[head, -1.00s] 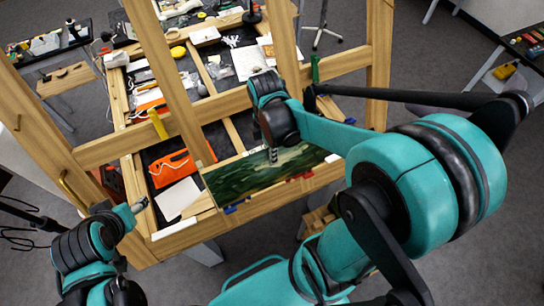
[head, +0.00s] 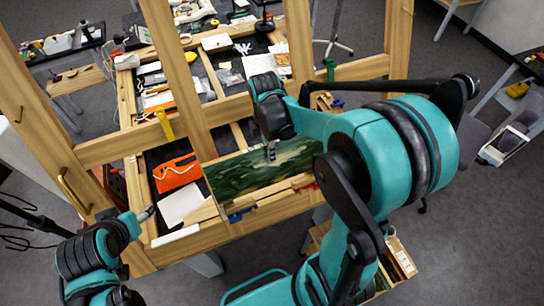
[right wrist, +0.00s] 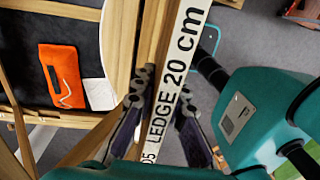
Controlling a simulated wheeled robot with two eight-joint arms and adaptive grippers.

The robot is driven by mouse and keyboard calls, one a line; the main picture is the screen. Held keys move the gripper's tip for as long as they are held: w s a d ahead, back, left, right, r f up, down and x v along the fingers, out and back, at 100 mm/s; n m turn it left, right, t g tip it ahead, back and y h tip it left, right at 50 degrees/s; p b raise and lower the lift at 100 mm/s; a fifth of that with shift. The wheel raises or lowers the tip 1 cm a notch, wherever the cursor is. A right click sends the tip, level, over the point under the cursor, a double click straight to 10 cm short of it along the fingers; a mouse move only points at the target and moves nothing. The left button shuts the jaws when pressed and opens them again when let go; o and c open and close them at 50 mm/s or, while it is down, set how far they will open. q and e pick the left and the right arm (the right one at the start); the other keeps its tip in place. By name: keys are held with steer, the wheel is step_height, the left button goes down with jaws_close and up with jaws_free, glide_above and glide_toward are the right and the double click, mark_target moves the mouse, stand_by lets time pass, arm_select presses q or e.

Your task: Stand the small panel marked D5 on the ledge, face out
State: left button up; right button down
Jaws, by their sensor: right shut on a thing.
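My right gripper (head: 271,152) is shut on the top edge of the small panel (head: 245,178), with the arm reaching in from the right. The panel shows a dark green painted face towards the head camera. In the right wrist view the panel's white edge (right wrist: 178,75) reads "D5 LEDGE 20 cm" and runs between the two fingers of the gripper (right wrist: 160,122). The panel is at the wooden ledge (head: 282,197) of the easel; I cannot tell whether its lower edge touches. My left gripper (head: 146,214) is at the lower left, away from the panel; its opening is unclear.
A blue clip (head: 238,215) and a red clip sit along the ledge. An easel upright (head: 180,75) and crossbar stand behind it. An orange item (head: 177,173) and a white sheet (head: 181,203) lie left of the panel.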

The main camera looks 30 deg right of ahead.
steer(key=shift+s+d+f+b, duration=0.1)
steer(key=shift+d+f+b, duration=0.05)
steer(key=shift+f+b, duration=0.55)
steer(key=shift+s+f+b, duration=0.2)
steer(key=shift+f+b, duration=0.2)
steer(key=shift+f, duration=0.15)
steer(key=shift+s+f+b, duration=0.15)
steer(key=shift+f+b, duration=0.25)
steer(key=shift+f, duration=0.15)
steer(key=c, duration=1.5)
jaws_free()
steer(key=shift+o, duration=0.2)
